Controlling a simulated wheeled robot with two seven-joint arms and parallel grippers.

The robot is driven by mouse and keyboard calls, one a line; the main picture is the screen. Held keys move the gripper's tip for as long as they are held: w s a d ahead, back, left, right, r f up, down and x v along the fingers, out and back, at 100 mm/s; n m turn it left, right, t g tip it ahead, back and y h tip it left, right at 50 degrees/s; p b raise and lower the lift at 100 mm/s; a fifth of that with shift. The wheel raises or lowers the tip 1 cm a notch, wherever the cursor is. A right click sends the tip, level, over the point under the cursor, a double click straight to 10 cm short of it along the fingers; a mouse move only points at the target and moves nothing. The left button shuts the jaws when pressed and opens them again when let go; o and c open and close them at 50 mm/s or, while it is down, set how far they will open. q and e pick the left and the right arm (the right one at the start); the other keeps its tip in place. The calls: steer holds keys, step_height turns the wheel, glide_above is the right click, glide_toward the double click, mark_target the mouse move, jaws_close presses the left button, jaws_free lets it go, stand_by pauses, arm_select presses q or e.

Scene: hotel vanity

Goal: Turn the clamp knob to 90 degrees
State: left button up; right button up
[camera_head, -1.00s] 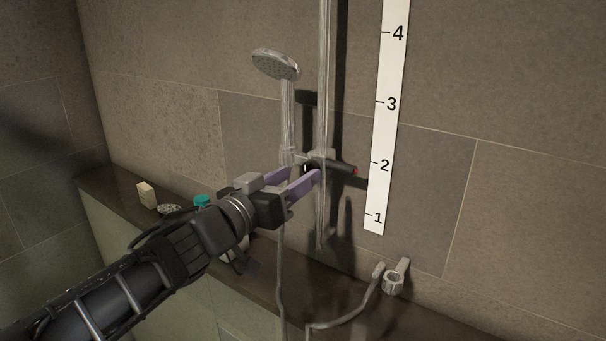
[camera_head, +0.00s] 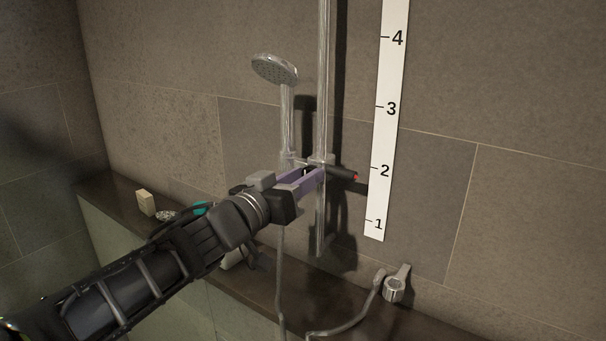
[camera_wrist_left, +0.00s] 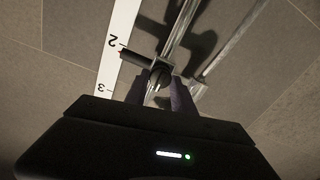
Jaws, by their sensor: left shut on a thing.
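The clamp knob (camera_head: 342,173) is a dark cylinder with a red mark at its end, on the clamp around the vertical chrome rail (camera_head: 322,75). It points right toward the number 2 on the white scale (camera_head: 386,120). My left gripper (camera_head: 312,176) has its purple fingers at the clamp and is shut on the knob's near part, which the fingers partly hide. In the left wrist view the fingers (camera_wrist_left: 164,95) flank the dark round part of the knob (camera_wrist_left: 138,60). The shower head (camera_head: 275,70) stands in its holder left of the rail. My right gripper is not in view.
A hose (camera_head: 281,270) hangs below the holder to a chrome wall fitting (camera_head: 394,288). A dark ledge (camera_head: 440,325) runs along the wall with a soap-like block (camera_head: 146,203) and a teal-topped item (camera_head: 201,208) at left. The wall right of the scale is clear.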

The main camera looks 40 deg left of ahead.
arm_select(q)
jaws_close()
